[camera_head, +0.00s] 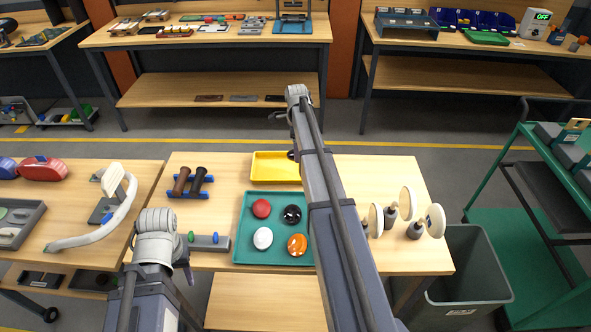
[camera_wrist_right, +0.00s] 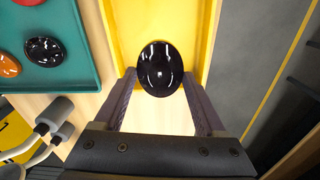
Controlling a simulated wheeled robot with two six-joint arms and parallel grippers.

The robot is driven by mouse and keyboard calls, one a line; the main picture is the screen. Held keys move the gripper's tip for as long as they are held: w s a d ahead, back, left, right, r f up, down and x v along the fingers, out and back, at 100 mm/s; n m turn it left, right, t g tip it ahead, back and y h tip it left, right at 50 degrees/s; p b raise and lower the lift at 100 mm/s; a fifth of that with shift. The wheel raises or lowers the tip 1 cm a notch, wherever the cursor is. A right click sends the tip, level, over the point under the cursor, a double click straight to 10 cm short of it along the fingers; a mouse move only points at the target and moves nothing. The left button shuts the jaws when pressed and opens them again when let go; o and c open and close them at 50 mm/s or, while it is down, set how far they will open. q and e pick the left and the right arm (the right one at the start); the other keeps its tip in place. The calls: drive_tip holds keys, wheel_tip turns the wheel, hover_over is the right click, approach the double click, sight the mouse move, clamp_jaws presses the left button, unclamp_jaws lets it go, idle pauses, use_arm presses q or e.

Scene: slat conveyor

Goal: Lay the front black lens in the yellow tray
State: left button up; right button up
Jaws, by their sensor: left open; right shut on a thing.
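The yellow tray (camera_head: 262,170) lies on the table behind the teal tray, partly covered by my right arm. It also shows in the right wrist view (camera_wrist_right: 199,22). My right gripper (camera_wrist_right: 160,82) is shut on a glossy black lens (camera_wrist_right: 160,66) and holds it over the yellow tray's near end; any gap below the lens cannot be judged. In the head view my right arm mostly hides this gripper. Another black lens (camera_head: 291,214) sits in the teal tray (camera_head: 240,254). My left gripper (camera_head: 184,276) is open and empty at the table's front left, partly hidden by its own wrist.
The teal tray also holds red (camera_head: 261,208), white (camera_head: 263,238) and orange (camera_head: 297,244) lenses. Brown-black handles on a blue rack (camera_head: 190,192) stand to the left. White round-headed stands (camera_head: 408,202) are at the right. A grey bin (camera_head: 468,265) stands beyond the table's right edge.

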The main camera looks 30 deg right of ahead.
sight(298, 170)
wheel_tip(298, 170, down, 7)
drive_tip(key=b, duration=0.6)
drive_tip(key=shift+f, duration=0.25)
drive_tip(key=shift+c, duration=0.6)
drive_tip(key=shift+a, duration=0.1)
drive_tip(key=shift+c, duration=0.7)
drive_tip(key=o, duration=1.5)
drive_tip(key=shift+r, duration=0.2)
wheel_tip(298, 170, up, 12)
drive_tip(key=p, duration=1.2)
drive_tip(key=shift+w+a, duration=0.1)
drive_tip(key=shift+w, duration=0.05)
